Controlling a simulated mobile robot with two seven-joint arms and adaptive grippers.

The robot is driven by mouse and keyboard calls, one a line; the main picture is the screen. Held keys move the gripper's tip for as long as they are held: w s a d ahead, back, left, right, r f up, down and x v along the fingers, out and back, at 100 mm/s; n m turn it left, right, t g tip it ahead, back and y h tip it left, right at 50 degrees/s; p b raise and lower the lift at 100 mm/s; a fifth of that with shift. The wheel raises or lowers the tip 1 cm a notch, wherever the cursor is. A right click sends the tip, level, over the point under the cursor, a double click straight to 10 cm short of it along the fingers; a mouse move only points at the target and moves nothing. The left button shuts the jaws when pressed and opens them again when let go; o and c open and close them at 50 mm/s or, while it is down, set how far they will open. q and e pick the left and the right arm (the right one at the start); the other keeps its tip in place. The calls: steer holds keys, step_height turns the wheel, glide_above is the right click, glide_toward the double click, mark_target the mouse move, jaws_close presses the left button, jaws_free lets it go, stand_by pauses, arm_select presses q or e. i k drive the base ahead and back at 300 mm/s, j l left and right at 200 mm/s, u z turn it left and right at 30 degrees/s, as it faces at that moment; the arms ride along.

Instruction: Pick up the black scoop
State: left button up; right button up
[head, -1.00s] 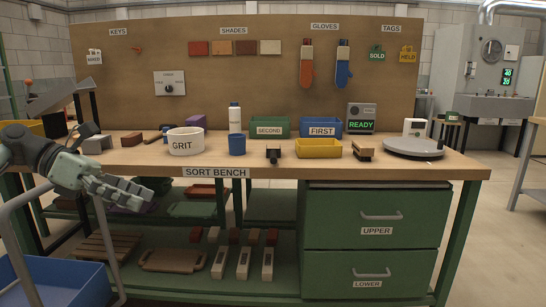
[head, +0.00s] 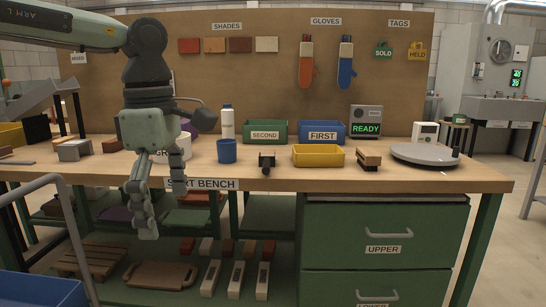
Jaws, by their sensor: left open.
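A small black object (head: 266,161), which looks like the black scoop, lies near the front edge of the bench in the head view, between the blue cup and the yellow bin. Its exact shape is hard to tell. My left gripper (head: 163,211) hangs fingers down, open and empty, left of the black object and apart from it. It shows in front of the bench's front edge and covers part of the white GRIT pot (head: 184,146). My right gripper is not in view.
The bench top (head: 330,178) is clear along its front edge. A blue cup (head: 227,151), a white bottle (head: 227,122), a yellow bin (head: 318,155), a brown-and-black brush-like block (head: 368,159) and a grey round plate (head: 424,154) stand on it. A metal rail (head: 75,235) stands at the left.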

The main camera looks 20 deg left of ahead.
mark_target(265, 163)
steer(key=i, duration=1.6)
